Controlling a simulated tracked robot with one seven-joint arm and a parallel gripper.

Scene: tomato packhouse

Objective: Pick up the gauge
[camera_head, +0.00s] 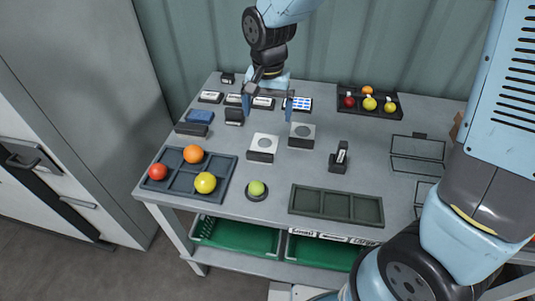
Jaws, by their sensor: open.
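My gripper (268,106) hangs over the back middle of the grey table, pointing down. Its two blue fingers are apart with nothing seen between them. No object is plainly readable as the gauge. A small dark upright device with a white face (341,154) stands right of the middle and may be the gauge. It is apart from my gripper, lower and to the right in the picture. Two white-topped square blocks, one on the left (263,147) and one on the right (302,135), each with a grey disc, stand just in front of my gripper.
A divided blue-grey tray (178,180) with red, orange and yellow tomatoes is at left. A green tomato (257,188) sits on a dark round base. An empty tray (336,204) lies in front. Another fruit tray (381,111) is at back right. Labelled blocks (211,97) line the back.

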